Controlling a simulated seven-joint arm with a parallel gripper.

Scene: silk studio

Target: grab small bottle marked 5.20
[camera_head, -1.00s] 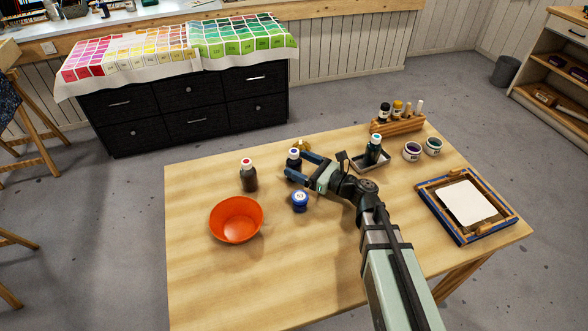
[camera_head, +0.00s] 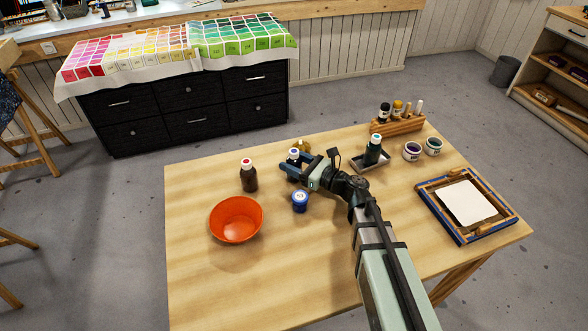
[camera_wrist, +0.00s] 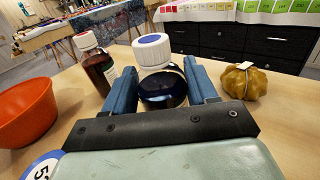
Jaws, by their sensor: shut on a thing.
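A small dark bottle with a white cap and blue top stands between the blue fingers of my gripper (camera_wrist: 162,92). In the wrist view the bottle (camera_wrist: 153,53) is upright, with a finger on each side; any label on it is hidden. In the head view my gripper (camera_head: 295,168) is around the same bottle (camera_head: 293,155), shut on it at the back of the table. A brown bottle with a red-topped white cap (camera_head: 249,176) stands to its left. A blue-lidded jar (camera_head: 300,201) is in front; part of its number shows in the wrist view (camera_wrist: 42,170).
An orange bowl (camera_head: 236,219) is front left on the wooden table (camera_head: 270,285). A yellowish lumpy object (camera_wrist: 244,82) sits right of the gripper.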

